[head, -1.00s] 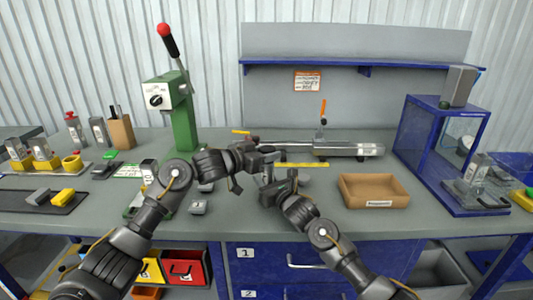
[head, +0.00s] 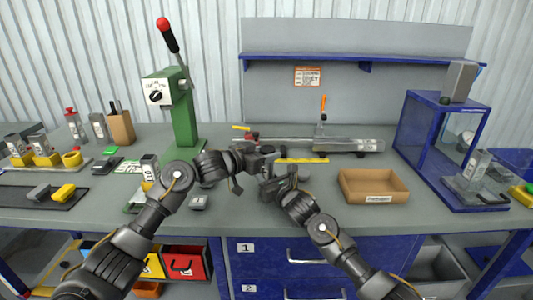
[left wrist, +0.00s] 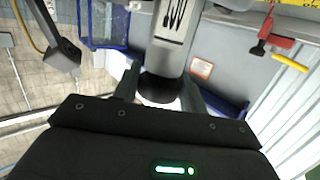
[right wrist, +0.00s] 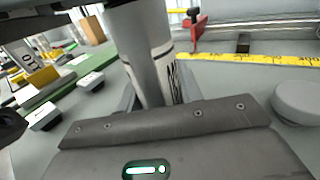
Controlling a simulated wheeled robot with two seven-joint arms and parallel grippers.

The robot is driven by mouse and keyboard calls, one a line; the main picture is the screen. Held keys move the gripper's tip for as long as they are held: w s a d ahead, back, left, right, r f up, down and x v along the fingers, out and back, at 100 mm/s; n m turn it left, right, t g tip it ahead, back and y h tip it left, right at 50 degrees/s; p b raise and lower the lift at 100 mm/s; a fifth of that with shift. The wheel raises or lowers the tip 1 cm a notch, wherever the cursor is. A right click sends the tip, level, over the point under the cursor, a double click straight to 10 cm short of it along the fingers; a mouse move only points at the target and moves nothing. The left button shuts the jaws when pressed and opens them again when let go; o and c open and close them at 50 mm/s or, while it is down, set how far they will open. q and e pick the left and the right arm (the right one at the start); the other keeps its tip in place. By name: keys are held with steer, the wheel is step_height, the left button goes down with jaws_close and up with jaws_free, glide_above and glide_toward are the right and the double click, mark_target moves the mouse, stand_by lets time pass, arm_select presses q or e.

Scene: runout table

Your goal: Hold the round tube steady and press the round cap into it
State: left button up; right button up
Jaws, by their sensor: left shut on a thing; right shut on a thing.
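The round tube (right wrist: 140,40) is grey with dark print and stands roughly upright in the right wrist view. It also shows in the left wrist view (left wrist: 178,30). My right gripper (head: 275,184) is shut around its lower part. My left gripper (head: 264,158) is above it, shut at the tube's upper end on a dark round piece, which looks like the round cap (left wrist: 163,88). The cap is in line with the tube and appears to meet it. The fingers hide much of the joint, so I cannot tell how deep it sits.
A yellow measuring strip (head: 302,160) and a long grey fixture (head: 340,145) lie behind the grippers. A cardboard tray (head: 374,198) stands to the right. A green lever press (head: 183,110) and small grey pieces (head: 199,202) are to the left.

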arm_select(q)
steer(key=shift+r, duration=0.5)
steer(key=shift+r, duration=0.1)
steer(key=shift+f, duration=0.7)
stand_by(1.0)
steer(key=o, duration=1.1)
steer(key=shift+f, duration=0.1)
steer(key=shift+c, duration=0.2)
steer(key=v, duration=1.2)
